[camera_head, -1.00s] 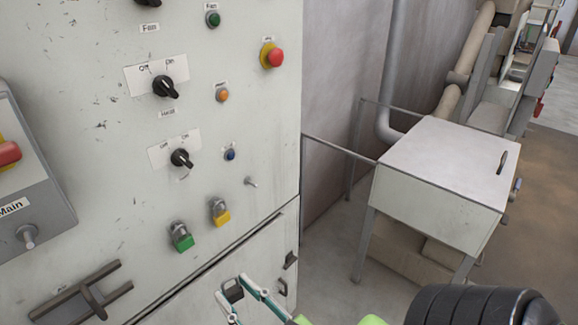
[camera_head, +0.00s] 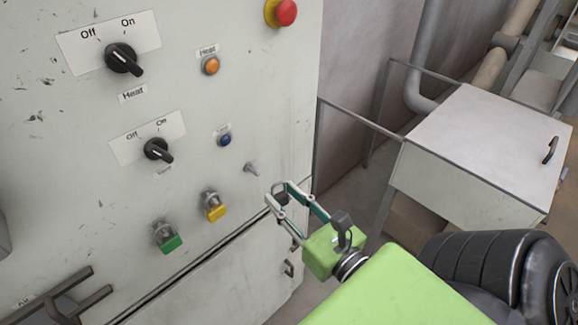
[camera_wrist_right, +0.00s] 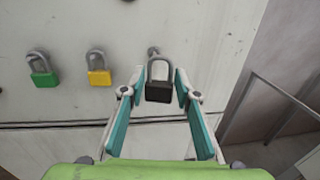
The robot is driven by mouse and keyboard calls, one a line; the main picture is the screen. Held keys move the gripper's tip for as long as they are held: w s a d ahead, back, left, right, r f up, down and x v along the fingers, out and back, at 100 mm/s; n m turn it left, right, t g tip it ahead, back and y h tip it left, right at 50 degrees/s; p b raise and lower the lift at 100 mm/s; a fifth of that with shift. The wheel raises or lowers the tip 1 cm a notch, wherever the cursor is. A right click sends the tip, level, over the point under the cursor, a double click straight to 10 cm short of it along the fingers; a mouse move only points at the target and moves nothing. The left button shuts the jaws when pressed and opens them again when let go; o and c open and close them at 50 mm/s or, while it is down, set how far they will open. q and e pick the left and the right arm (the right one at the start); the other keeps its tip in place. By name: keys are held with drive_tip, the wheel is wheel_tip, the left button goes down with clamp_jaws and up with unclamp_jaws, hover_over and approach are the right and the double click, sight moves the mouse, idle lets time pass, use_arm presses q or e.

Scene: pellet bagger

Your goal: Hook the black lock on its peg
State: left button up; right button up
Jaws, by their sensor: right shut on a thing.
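The black lock (camera_wrist_right: 158,95) sits upright between the fingertips of my right gripper (camera_wrist_right: 158,84), its grey shackle pointing up. In the head view my right gripper (camera_head: 279,194) is in front of the cabinet, below and right of the bare peg (camera_head: 251,168); the lock is hard to make out there. In the right wrist view the peg (camera_wrist_right: 153,50) shows just above the top of the shackle. I cannot tell the gap in depth between them. My left gripper is not in view.
A green lock (camera_head: 171,242) and a yellow lock (camera_head: 215,212) hang on the cabinet front (camera_head: 75,150), left of the peg. A blue button (camera_head: 224,139) and black switches (camera_head: 157,149) are above. A white box on legs (camera_head: 480,150) stands at the right.

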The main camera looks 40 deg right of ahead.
sight(275, 194)
drive_tip(key=shift+w+a+p, duration=0.1)
drive_tip(key=shift+w+p, duration=0.5)
drive_tip(key=shift+w, duration=0.45)
drive_tip(key=shift+w+p, duration=0.3)
drive_tip(key=shift+w, duration=0.25)
drive_tip(key=shift+w+a+f+p, duration=0.1)
drive_tip(key=shift+w+p, duration=0.25)
drive_tip(key=shift+w, duration=0.55)
drive_tip(key=shift+w+a+f+p, duration=0.1)
drive_tip(key=shift+w+p, duration=0.2)
drive_tip(key=shift+w, duration=0.55)
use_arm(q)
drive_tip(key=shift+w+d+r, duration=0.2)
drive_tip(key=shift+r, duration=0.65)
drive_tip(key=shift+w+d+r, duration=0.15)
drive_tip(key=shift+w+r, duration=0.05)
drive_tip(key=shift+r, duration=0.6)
use_arm(e)
drive_tip(key=shift+w+f, duration=0.45)
drive_tip(key=shift+w, duration=0.15)
drive_tip(key=o, duration=1.2)
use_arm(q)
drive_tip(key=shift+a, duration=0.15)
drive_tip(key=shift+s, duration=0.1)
